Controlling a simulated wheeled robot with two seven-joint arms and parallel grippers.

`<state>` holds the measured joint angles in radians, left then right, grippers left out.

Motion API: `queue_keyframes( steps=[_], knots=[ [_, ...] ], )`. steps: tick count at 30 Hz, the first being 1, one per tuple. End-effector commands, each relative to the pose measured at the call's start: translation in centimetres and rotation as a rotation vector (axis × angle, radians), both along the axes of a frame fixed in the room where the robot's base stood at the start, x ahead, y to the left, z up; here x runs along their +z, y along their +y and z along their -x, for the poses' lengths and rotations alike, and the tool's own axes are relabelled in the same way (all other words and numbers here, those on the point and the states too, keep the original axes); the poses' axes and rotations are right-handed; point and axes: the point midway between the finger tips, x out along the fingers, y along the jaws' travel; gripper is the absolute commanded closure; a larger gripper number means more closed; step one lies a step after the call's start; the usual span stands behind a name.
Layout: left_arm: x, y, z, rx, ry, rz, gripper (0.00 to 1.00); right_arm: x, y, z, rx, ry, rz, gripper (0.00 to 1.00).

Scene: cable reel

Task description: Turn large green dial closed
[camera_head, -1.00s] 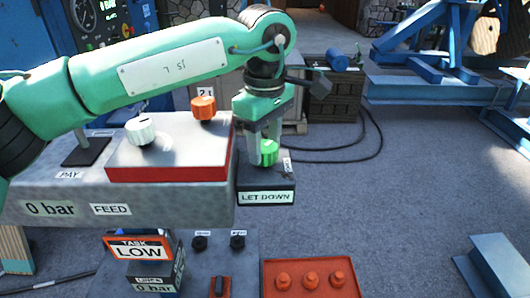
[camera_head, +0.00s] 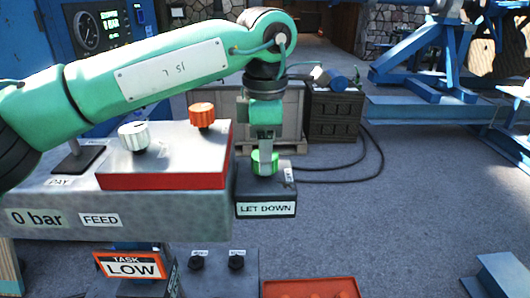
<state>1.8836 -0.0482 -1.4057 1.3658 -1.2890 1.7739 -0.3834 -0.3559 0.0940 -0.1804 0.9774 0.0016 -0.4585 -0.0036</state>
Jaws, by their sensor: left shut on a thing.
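The green dial (camera_head: 265,164) stands on the dark box labelled LET DOWN (camera_head: 266,194), right of the grey console. My left arm comes in from the left, and its gripper (camera_head: 265,150) points straight down at the dial. The fingers are shut on the dial's upper part, and they hide some of it. The dial's lower rim shows below the fingers. My right gripper is not in view.
A white dial (camera_head: 134,136) and an orange dial (camera_head: 202,115) stand on the red-edged panel (camera_head: 165,180) to the left. A red tray (camera_head: 310,289) is at the bottom. Open grey floor (camera_head: 400,220) lies to the right.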

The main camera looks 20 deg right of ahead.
Motion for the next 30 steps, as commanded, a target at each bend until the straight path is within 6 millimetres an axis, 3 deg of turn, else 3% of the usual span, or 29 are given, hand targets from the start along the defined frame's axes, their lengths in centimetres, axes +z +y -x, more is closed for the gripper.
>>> queue_keyframes(
  steps=[15,16,18,30],
  knots=[
    [0.20,0.03,-0.10,0.021,-0.002,0.003,0.80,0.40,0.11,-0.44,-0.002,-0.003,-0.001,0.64],
    [0.20,0.03,-0.10,0.021,-0.002,0.003,0.51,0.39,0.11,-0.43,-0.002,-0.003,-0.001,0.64],
    [0.18,0.04,-0.09,0.020,-0.003,0.002,0.37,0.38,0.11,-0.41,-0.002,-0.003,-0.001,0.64],
    [0.72,-0.02,-0.06,0.018,-0.003,0.002,0.35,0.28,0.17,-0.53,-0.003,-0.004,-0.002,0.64]
  ],
)
